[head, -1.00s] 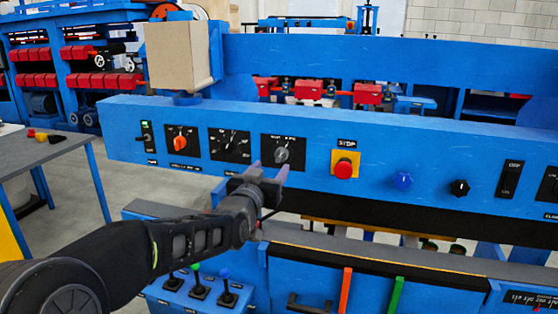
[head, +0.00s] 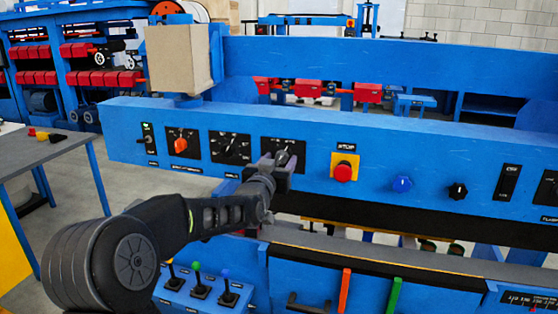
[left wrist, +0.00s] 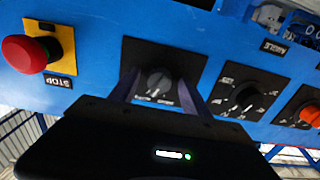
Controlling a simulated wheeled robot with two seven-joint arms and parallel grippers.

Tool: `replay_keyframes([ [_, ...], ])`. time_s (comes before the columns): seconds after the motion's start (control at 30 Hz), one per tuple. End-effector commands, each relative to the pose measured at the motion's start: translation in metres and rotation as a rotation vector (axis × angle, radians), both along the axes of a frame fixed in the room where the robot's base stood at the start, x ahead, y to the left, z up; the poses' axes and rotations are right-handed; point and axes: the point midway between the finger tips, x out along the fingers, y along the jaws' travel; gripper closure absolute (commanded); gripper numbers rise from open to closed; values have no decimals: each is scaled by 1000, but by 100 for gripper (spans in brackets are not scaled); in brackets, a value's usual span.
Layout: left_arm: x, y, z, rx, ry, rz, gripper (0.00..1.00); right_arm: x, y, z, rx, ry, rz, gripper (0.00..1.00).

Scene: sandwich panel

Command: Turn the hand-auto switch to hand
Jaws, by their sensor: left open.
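The hand-auto switch is most likely the grey knob on a black square plate (head: 298,147) on the blue panel, left of the stop button; its lettering is too small to read. In the left wrist view the grey knob (left wrist: 158,82) sits between my left gripper's two fingers. My left gripper (head: 277,161) is open at the plate, with its fingers on either side of the knob. I cannot tell whether they touch it. In the head view the gripper partly hides the knob. My right gripper is not in view.
The red stop button (head: 343,172) on its yellow plate is close on the right. A black dial plate (head: 230,147) and an orange knob (head: 180,145) are to the left. Small levers (head: 198,290) stand below the arm. A blue knob (head: 402,184) is further right.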

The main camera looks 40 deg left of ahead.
Motion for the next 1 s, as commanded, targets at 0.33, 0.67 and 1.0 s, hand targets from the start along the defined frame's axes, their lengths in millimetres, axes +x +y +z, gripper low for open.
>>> replay_keyframes([
  [0.33,0,0,0,0,0,0,60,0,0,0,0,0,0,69],
  [0.67,-1,0,0,0,0,0,87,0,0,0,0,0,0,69],
  [1.0,-1,0,0,-2,-1,0,100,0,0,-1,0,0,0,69],
])
